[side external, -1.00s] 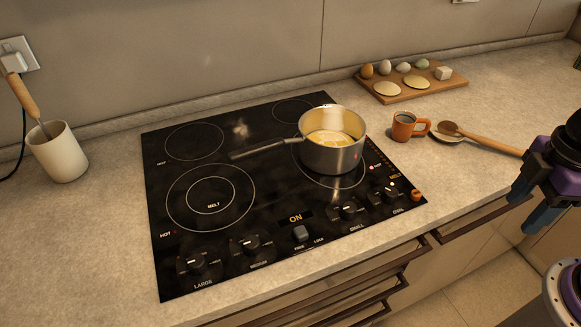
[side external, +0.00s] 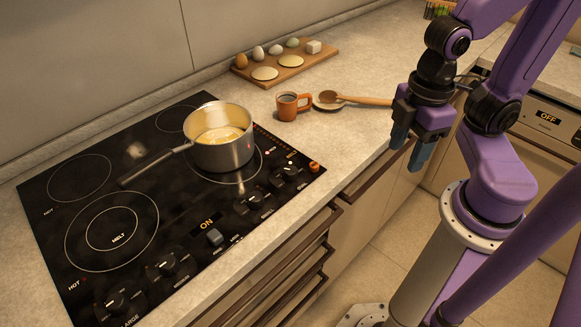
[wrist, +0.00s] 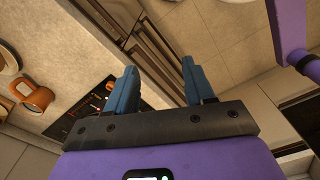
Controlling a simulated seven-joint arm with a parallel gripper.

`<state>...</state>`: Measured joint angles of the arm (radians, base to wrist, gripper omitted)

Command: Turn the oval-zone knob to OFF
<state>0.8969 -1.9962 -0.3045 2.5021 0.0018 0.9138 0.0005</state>
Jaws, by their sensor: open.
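The black cooktop (side external: 130,185) has a row of dark knobs along its front edge. The rightmost dark knob (side external: 289,172) appears to be the oval-zone one; its label is too small to read now, and its setting cannot be told. A steel pot (side external: 222,150) with yellow contents sits on the right rear-middle zone. An orange ON display (side external: 207,223) is lit near the middle knobs. My gripper (side external: 409,148) hangs open and empty, to the right of the cooktop near the counter's front edge. It touches nothing. In the wrist view its two blue fingers (wrist: 158,75) are apart.
An orange mug (side external: 289,106) stands behind and left of my gripper, beside a wooden spoon (side external: 360,100) on a rest. A wooden board (side external: 285,68) holds eggs and discs. An orange button (side external: 315,167) sits beside the rightmost knob. The pot handle (side external: 150,168) points left.

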